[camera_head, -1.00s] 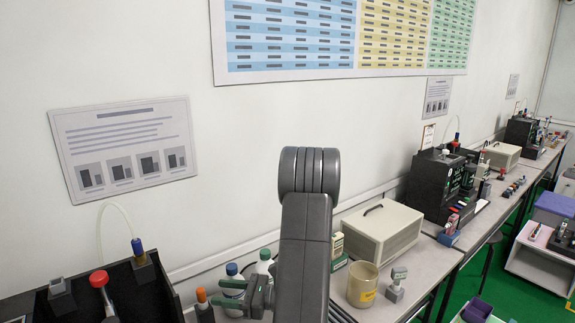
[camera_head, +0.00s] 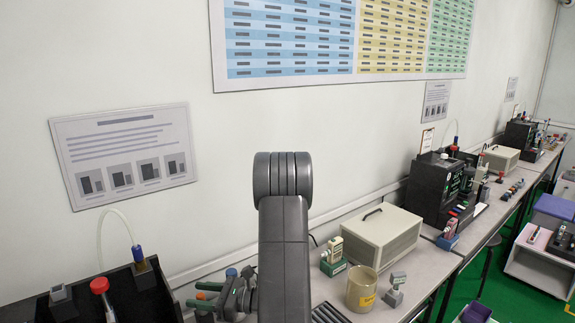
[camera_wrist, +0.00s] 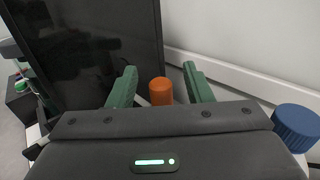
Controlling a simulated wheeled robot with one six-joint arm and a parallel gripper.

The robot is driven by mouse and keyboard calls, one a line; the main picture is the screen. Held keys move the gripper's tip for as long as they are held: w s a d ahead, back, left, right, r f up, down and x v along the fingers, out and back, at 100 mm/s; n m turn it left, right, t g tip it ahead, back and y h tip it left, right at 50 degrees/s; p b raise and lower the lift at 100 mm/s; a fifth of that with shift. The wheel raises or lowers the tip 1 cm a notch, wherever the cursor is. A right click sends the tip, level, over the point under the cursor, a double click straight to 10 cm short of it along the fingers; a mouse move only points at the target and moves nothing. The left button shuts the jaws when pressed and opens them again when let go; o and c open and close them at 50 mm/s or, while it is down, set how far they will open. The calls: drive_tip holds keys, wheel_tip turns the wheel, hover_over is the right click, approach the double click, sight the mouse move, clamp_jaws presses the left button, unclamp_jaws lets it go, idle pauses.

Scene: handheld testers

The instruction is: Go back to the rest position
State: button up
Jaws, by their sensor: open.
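My arm rises through the middle of the head view. My gripper (camera_head: 207,295) is low in that view, partly hidden by its own arm. In the wrist view, the two green fingers of my gripper (camera_wrist: 160,86) stand apart with nothing held. An orange cap (camera_wrist: 161,92) shows between and beyond them; I cannot tell its distance. A blue ribbed cap (camera_wrist: 296,125) is to the right of the gripper in that view. A handheld tester (camera_head: 334,247) stands in a green holder on the bench, right of my arm.
A black open-topped box (camera_head: 150,290) with a red-topped tool (camera_head: 100,286) stands at the left. A beige case (camera_head: 375,240), a yellow-labelled beaker (camera_head: 362,285) and a small grey device (camera_head: 395,288) are on the bench right of my arm. The wall is close behind.

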drive_tip(key=shift+d+f, duration=0.15)
drive_tip(key=shift+d, duration=0.35)
drive_tip(key=s+d+b, duration=0.1)
drive_tip(key=d+b, duration=0.1)
drive_tip(key=d, duration=1)
drive_tip(key=a, duration=0.4)
drive_tip(key=a+p, duration=0.1)
drive_tip(key=a, duration=0.4)
drive_tip(key=w+a+p, duration=0.1)
drive_tip(key=a, duration=0.3)
drive_tip(key=shift+a, duration=0.15)
wheel_tip(320, 180, up, 4)
drive_tip(key=p, duration=0.3)
wheel_tip(320, 180, up, 2)
drive_tip(key=p, duration=0.2)
drive_tip(key=shift+r+p, duration=0.25)
drive_tip(key=shift+p, duration=0.15)
drive_tip(key=shift+f, duration=0.1)
